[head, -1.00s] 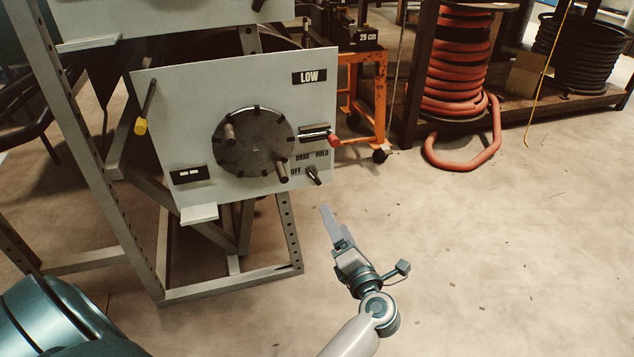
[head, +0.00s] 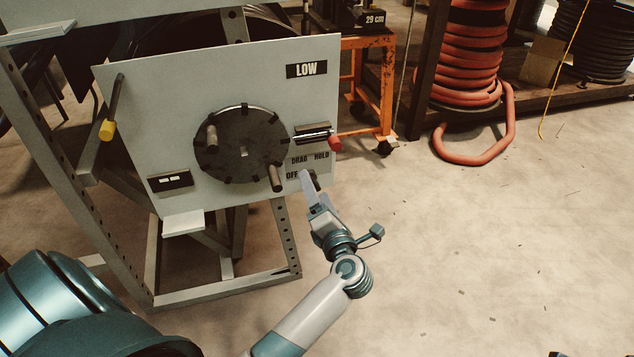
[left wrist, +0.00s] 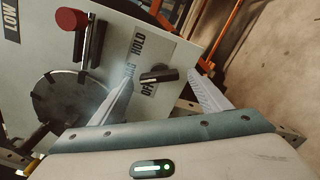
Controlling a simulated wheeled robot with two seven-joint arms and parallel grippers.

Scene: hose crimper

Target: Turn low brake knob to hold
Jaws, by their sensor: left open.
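The low brake knob (head: 316,180) is a small dark knob at the lower right of the pale LOW panel (head: 230,85). The printed labels OFF, DRAG and HOLD (head: 321,156) sit beside and above it. In the left wrist view the knob (left wrist: 158,75) is an elongated black grip near the OFF label (left wrist: 148,88). My left gripper (head: 311,184) is open at the panel's lower right corner, its finger partly hiding the knob in the head view. In the left wrist view its fingertips (left wrist: 162,70) lie on either side of the knob; contact is not visible. My right gripper is not in view.
A slotted dark wheel (head: 240,142) with two protruding handles is left of the knob. A red-tipped lever (head: 334,144) sticks out just above the labels. A yellow-tipped lever (head: 107,130) is at the panel's left. The floor to the right is clear.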

